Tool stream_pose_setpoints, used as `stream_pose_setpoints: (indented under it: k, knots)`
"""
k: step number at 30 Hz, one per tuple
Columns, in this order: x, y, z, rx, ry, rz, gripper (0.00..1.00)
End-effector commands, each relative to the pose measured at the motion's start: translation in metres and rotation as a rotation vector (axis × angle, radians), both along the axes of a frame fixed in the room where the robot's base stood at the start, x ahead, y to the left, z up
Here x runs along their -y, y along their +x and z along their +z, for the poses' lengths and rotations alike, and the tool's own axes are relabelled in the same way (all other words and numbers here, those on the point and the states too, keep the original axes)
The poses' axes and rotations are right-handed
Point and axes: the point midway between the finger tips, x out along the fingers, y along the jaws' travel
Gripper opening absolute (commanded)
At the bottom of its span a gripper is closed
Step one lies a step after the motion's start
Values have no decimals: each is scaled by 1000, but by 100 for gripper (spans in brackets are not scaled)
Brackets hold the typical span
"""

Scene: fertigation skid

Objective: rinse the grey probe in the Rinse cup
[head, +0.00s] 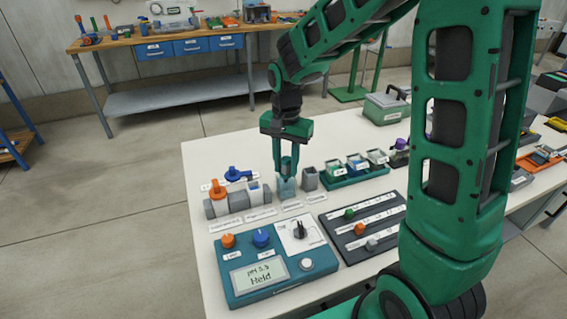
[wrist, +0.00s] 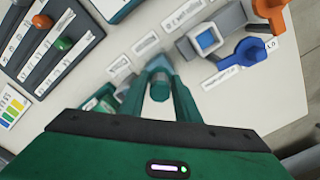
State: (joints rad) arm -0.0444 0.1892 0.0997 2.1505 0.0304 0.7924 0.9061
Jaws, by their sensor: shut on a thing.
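My gripper (head: 285,167) points straight down over the back middle of the white table, its fingers closed around a slim grey-teal body, which I take to be the grey probe (head: 287,164). In the wrist view the probe's round top (wrist: 160,90) shows between the fingers; the fingers hide much of the rest. A translucent bluish cup, seemingly the Rinse cup (head: 287,191), stands directly below the fingertips. The probe's lower end appears to be at or inside this cup, but I cannot tell how deep. The small labels in front are too blurred to read surely.
A grey open holder (head: 309,180) stands close to the right of the cup, then a green rack (head: 355,176) of small vials. Left is a grey valve block (head: 230,203) with orange and blue handles. A teal meter (head: 275,265) and dark slider panel (head: 365,228) lie in front.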

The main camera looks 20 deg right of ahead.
Motion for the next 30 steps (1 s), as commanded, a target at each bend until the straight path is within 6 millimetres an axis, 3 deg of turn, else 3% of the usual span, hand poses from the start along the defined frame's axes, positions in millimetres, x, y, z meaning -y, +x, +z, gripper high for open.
stream_pose_setpoints:
  k: [5, 30]
  knots:
    - [0, 1, 3, 1, 0, 0, 4]
    - [0, 1, 61, 4, 1, 0, 4]
